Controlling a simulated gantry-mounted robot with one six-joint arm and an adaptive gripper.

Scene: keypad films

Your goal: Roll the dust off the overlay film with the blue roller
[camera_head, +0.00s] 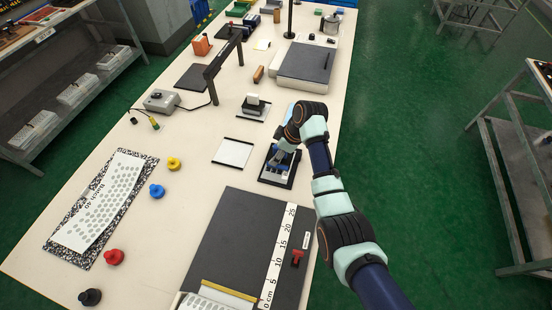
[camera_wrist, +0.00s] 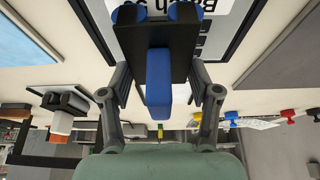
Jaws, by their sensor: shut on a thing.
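My gripper (camera_head: 281,156) is over a small black-framed panel (camera_head: 268,180) near the middle of the bench. In the wrist view my gripper (camera_wrist: 158,92) is shut on the blue roller (camera_wrist: 158,75), which has a blue handle, a black body and blue ends. A white sheet with printed text, upside down in this view, lies inside the black frame (camera_wrist: 233,40) under or just beyond the roller. I cannot tell whether the roller touches the sheet. I cannot make out which part is the overlay film, nor any dust. In the head view the arm partly hides the roller.
A white pad (camera_head: 233,152) with dark bars lies left of the frame. A dark mat (camera_head: 235,235) with a ruler (camera_head: 279,255) and a red-handled tool (camera_head: 297,258) is in front. Coloured knobs and a printed sheet (camera_head: 100,205) on a speckled board are at left.

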